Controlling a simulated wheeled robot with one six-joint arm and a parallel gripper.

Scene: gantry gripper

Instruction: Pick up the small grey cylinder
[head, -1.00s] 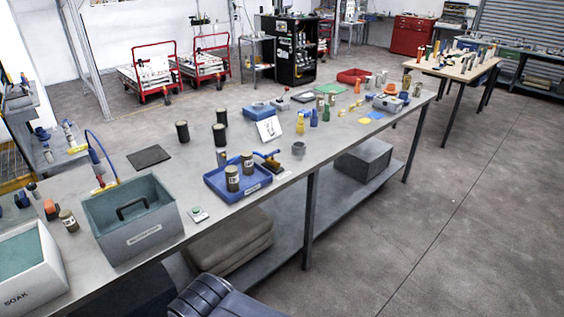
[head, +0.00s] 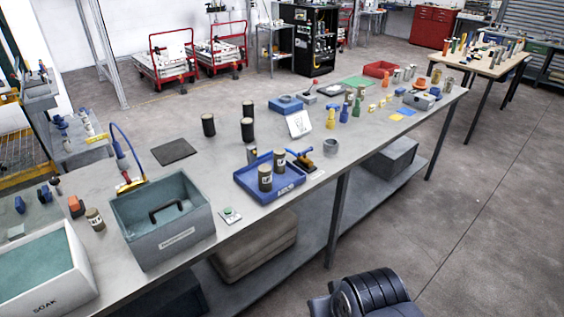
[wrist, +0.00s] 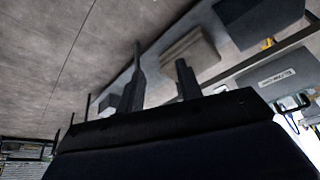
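A small grey cylinder (head: 330,147) with a dark opening stands on the bench top, right of the blue tray (head: 285,192). Another grey cylindrical piece (head: 252,155) stands at the tray's back edge, and a small dark grey one (head: 56,181) stands at the far left. I cannot tell which of these the task means. My gripper (wrist: 160,55) shows in the wrist view with two dark fingers apart and nothing between them. It points past the bench's lower shelf and floor, away from the cylinders. The fingers do not show in the head view.
The long grey bench (head: 225,140) carries a teal-lined bin (head: 175,243), a white soak bin (head: 65,280), black cylinders (head: 247,131) and spray bottles (head: 344,112). Below, the shelf holds a grey box (head: 385,160) and a folded stack (head: 255,250).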

